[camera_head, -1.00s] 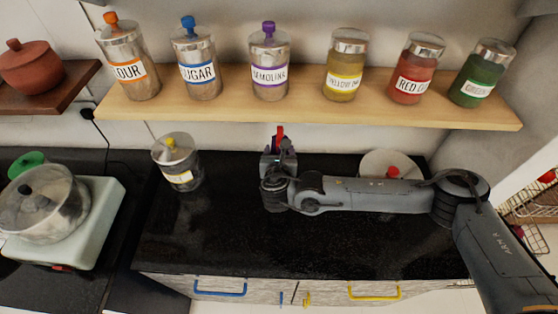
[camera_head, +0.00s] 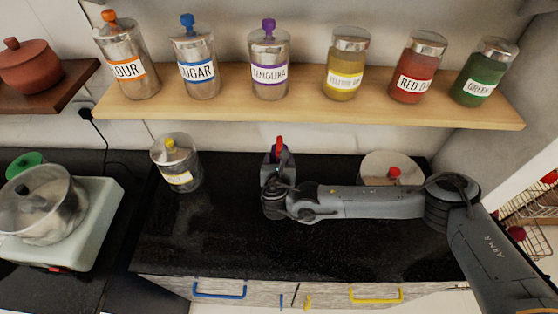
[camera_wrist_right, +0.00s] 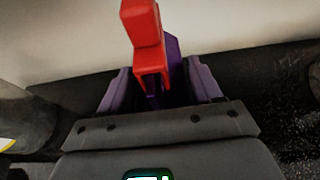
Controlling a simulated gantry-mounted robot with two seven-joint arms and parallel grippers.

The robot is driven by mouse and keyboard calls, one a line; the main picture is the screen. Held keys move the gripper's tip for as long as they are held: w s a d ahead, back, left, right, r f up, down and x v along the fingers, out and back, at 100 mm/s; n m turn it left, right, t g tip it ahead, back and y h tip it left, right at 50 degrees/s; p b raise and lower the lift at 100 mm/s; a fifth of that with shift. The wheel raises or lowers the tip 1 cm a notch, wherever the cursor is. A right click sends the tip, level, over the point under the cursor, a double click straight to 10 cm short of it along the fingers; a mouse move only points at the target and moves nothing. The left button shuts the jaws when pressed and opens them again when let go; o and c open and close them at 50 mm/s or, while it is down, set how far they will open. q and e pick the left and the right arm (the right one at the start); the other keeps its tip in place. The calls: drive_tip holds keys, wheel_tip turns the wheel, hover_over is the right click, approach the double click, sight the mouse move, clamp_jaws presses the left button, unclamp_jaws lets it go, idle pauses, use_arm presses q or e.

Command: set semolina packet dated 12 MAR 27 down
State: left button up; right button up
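My right gripper (camera_head: 278,157) is over the back of the black counter, near the wall, its fingers pointing away from the head camera. In the head view the red part (camera_head: 279,143) shows at the fingertips; the rest is hidden by the gripper. No date is readable. Whether the packet touches the counter cannot be told. My left gripper is not in view.
A wooden shelf (camera_head: 310,113) above holds several jars, including the purple-lidded semolina jar (camera_head: 269,62). A yellow-knobbed jar (camera_head: 178,165) stands left on the counter (camera_head: 230,240). A pale round lidded pot (camera_head: 385,162) stands behind my right arm. The front counter is clear.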

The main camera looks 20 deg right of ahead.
drive_tip(key=o, duration=0.4)
